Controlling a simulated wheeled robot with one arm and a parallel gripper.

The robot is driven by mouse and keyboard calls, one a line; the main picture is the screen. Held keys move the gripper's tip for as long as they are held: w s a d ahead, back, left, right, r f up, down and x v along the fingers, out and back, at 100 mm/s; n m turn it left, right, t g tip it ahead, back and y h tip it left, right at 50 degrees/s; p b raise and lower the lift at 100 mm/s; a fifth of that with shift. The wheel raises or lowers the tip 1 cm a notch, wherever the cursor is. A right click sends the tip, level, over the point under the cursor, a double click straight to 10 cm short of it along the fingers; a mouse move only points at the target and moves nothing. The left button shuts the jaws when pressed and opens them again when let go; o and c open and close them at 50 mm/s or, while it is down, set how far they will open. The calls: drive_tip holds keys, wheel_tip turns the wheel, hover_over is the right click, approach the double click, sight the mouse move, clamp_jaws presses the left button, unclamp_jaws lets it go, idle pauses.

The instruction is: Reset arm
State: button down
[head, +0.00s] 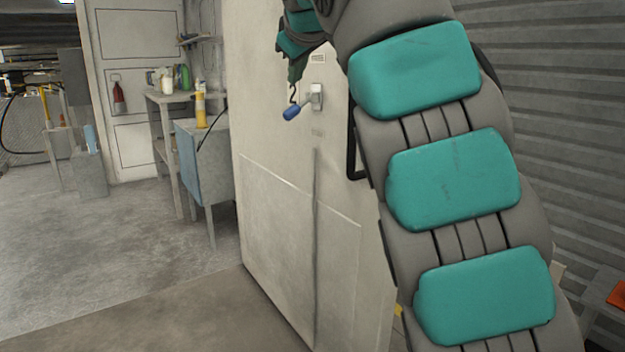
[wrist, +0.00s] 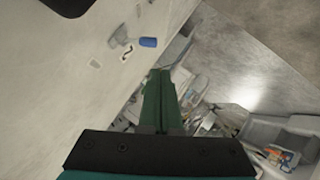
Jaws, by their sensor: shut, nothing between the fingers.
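My gripper shows in the wrist view (wrist: 160,74) as two green fingers closed together with nothing between them. In the head view my gripper (head: 295,74) is small and partly hidden behind my own arm, in front of the pale door (head: 275,215). A lever handle with a blue grip (head: 291,113) sits on the door just below the gripper. In the wrist view the blue grip (wrist: 148,42) is up and left of the fingertips, apart from them. My teal and grey arm curves up the right side of the head view and hides part of the door.
Left of the door stand a blue-grey cabinet (head: 203,160) with a yellow bottle (head: 200,110) and a bench (head: 172,98) with bottles. Grey floor (head: 120,240) is open at left. A corrugated wall (head: 565,110) and an orange object (head: 618,292) are at right.

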drive_tip(key=s+d+f+m+g+h, duration=0.1)
drive_tip(key=s+d+f+m+g, duration=0.3)
drive_tip(key=d+f, duration=0.5)
drive_tip(key=s+d+f+m+g+h, duration=0.1)
drive_tip(key=s+d+f+m+g, duration=0.15)
drive_tip(key=s+d+f, duration=0.6)
drive_tip(key=s+f+m+g, duration=0.3)
drive_tip(key=s+f+g, duration=0.4)
drive_tip(key=s+f, duration=2.3)
drive_tip(key=shift+d+f+p, duration=0.25)
drive_tip(key=shift+f+p, duration=0.05)
drive_tip(key=shift+f, duration=0.05)
